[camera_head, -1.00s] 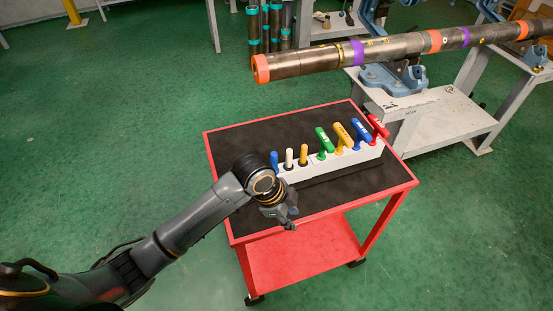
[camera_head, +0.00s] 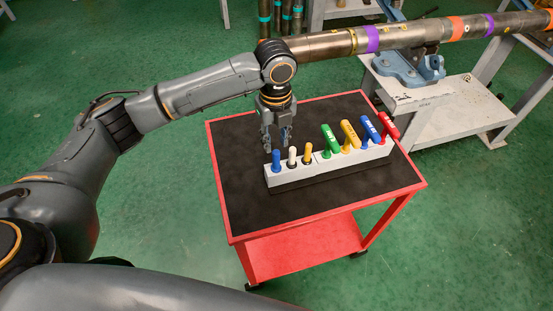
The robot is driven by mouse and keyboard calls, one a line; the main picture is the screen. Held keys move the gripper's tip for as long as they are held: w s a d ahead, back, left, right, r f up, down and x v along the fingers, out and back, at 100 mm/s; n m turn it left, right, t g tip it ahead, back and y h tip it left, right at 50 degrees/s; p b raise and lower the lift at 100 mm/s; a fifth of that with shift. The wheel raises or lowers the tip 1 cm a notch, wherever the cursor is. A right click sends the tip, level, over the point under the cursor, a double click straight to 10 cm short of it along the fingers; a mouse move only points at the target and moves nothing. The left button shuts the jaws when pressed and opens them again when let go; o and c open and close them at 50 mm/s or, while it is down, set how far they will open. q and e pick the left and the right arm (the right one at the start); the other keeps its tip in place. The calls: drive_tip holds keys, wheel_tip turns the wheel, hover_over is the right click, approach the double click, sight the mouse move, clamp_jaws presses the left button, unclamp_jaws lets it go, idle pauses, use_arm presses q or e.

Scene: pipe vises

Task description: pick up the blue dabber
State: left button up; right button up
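A white holder (camera_head: 330,168) on the cart carries a row of upright coloured tools. A small blue one (camera_head: 276,161) stands at its left end, and a larger blue-handled one (camera_head: 370,129) stands near its right end. I cannot tell for certain from their shapes which is the dabber. My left gripper (camera_head: 277,147) points down just behind and above the small blue one. Its fingers are apart with nothing between them. I cannot tell whether it touches the small blue tool. My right gripper is out of view.
The holder also has white (camera_head: 292,157), small yellow (camera_head: 307,154), green (camera_head: 329,141), large yellow (camera_head: 350,135) and red (camera_head: 389,128) tools close together. The red-rimmed cart (camera_head: 235,200) has bare black top around it. A long pipe (camera_head: 410,34) runs behind, near my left arm.

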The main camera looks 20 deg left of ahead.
sight(276, 159)
use_arm(q)
wheel_tip(276, 159, down, 3)
drive_tip(key=shift+f, duration=0.1)
wheel_tip(276, 159, down, 5)
drive_tip(key=shift+r+p, duration=0.1)
drive_tip(key=shift+p, duration=1)
drive_tip(key=shift+f, duration=0.25)
clamp_jaws()
